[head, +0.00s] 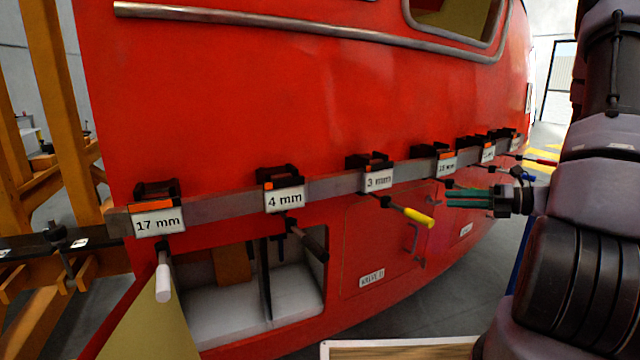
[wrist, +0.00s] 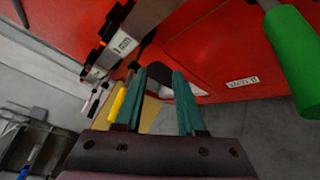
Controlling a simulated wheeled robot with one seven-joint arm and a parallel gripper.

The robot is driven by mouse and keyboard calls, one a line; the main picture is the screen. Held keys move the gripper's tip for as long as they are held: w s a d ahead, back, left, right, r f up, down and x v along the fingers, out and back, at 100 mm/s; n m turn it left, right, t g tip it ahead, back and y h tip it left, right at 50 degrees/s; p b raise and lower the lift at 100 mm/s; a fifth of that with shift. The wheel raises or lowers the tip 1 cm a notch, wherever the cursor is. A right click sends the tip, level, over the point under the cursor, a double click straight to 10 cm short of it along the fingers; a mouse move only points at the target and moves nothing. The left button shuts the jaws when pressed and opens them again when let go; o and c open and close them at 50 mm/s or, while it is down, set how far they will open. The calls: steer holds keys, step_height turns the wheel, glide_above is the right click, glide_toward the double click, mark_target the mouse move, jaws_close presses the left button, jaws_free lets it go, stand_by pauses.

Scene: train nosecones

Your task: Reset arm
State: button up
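My gripper (head: 450,198) shows at the right of the head view, its teal fingers pointing left in front of the red nosecone (head: 240,90). In the wrist view the two teal fingers (wrist: 158,75) stand apart with a gap between them. The gripper is open, and I see nothing held. My dark arm fills the right edge of the head view. The yellow-handled tool (head: 412,215) hangs left of the fingertips in the head view, apart from them.
A grey rail (head: 230,192) with labelled holders crosses the nosecone. A white-handled tool (head: 163,282) hangs at left. A green handle (wrist: 292,62) is close at the right of the wrist view. An open compartment (head: 200,303) sits below the rail. Orange framing (head: 62,110) stands left.

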steer(key=s+a+r+n+g+h, duration=0.65)
steer(key=s+a+r+n, duration=0.4)
steer(key=n, duration=0.65)
steer(key=s+d+r+n+t+h, duration=0.1)
steer(key=s+r+n+t+h, duration=0.4)
steer(key=r+n, duration=0.6)
steer(key=shift+s+r+n+t+h, duration=0.35)
steer(key=shift+s+n+t, duration=0.2)
steer(key=shift+s+n, duration=0.4)
steer(key=shift+w+d, duration=0.15)
